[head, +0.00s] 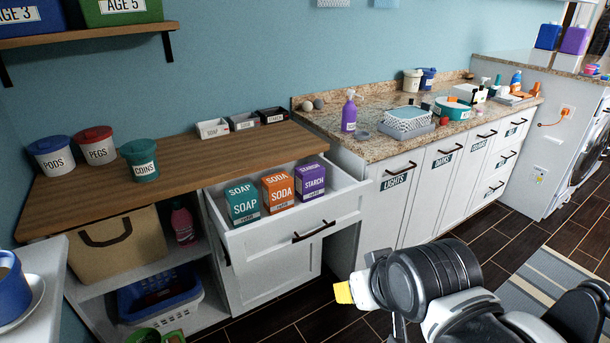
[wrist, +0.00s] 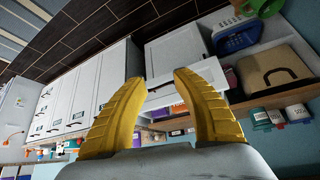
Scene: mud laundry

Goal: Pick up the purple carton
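The purple carton (head: 311,183), labelled STARCH, stands upright in the open drawer (head: 292,228), at the right end of a row of three cartons. An orange SODA carton (head: 278,190) is beside it and a teal SOAP carton (head: 242,203) is at the left. My gripper (head: 345,292) is in front of the drawer, low and to the right, well apart from the carton. In the wrist view its two yellow fingers (wrist: 155,76) are spread open with nothing between them. That view is upside down, and I cannot make out the carton surely there.
A wooden counter (head: 165,185) with lidded tubs lies left of and behind the drawer. A granite counter (head: 385,148) holds a purple pump bottle (head: 349,112) and other items. A second purple container (head: 575,40) stands far right. Dark floor lies in front of the cabinets.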

